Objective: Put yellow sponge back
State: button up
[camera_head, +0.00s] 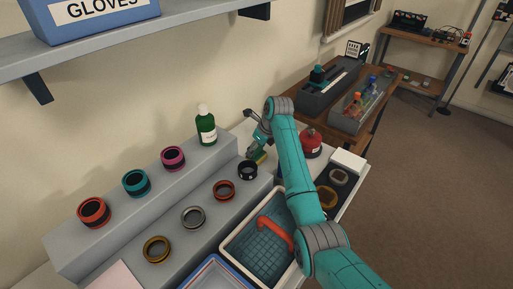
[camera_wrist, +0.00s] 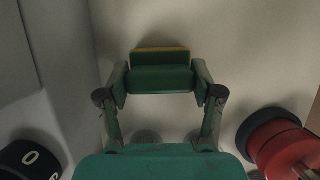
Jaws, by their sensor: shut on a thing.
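The yellow sponge (camera_wrist: 160,77) has a dark green side facing the wrist camera and a thin yellow edge along its top. My gripper (camera_wrist: 160,88) is shut on it, with one finger at each end. In the head view a small part of the sponge (camera_head: 261,157) shows at my gripper (camera_head: 257,149), just beyond the black ring at the end of the grey step. My arm covers part of the area to the right. I cannot tell whether the sponge touches the surface below.
A green bottle (camera_head: 206,126) stands on the step left of my gripper. A black ring (camera_head: 247,170) is close in front. A red container (camera_head: 311,143) stands to the right. Several lens rings line the steps. A white tray (camera_head: 232,246) with a red tube lies in front.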

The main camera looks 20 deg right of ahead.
jog(key=o, duration=1.1)
jog(key=shift+f, duration=0.15)
jog(key=v, duration=1.2)
jog(key=shift+r, duration=0.25)
